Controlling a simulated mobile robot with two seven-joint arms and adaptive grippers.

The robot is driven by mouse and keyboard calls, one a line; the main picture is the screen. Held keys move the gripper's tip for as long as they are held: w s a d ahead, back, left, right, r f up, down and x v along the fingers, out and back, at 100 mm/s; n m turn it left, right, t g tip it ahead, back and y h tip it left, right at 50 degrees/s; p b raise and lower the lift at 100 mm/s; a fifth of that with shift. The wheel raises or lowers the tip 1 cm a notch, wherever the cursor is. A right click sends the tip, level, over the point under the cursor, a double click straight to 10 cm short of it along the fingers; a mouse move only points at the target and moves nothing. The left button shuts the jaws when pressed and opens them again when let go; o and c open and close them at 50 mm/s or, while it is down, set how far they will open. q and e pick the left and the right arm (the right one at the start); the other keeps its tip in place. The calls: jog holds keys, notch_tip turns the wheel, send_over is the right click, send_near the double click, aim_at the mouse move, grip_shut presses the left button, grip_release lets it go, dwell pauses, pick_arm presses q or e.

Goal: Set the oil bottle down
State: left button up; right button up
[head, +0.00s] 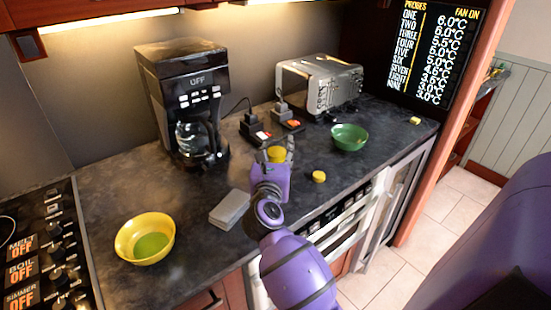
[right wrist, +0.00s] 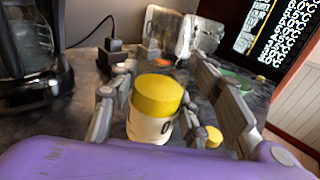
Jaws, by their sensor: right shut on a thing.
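The oil bottle, a short white container with a yellow lid (head: 277,154), is between the fingers of my right gripper (head: 279,158) over the counter's front half. In the right wrist view the bottle (right wrist: 155,108) stands upright, with a dark letter on its white side. One finger is on each side of it, and my right gripper (right wrist: 160,95) is shut on it. The bottle's base is hidden, so I cannot tell whether it touches the counter. My left gripper is not in view.
On the dark counter (head: 110,192) stand a yellow bowl (head: 133,253), grey block (head: 229,209), coffee maker (head: 185,100), toaster (head: 335,88), green bowl (head: 349,139) and small yellow-topped item (head: 319,176). Sockets (head: 255,131) lie behind the gripper. Bare counter shows between the yellow bowl and coffee maker.

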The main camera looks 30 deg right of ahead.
jog(key=shift+f, duration=1.15)
jog(key=o, duration=0.9)
jog(key=shift+f, duration=0.15)
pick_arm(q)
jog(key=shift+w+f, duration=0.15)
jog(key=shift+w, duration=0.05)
pick_arm(e)
jog(key=o, duration=0.5)
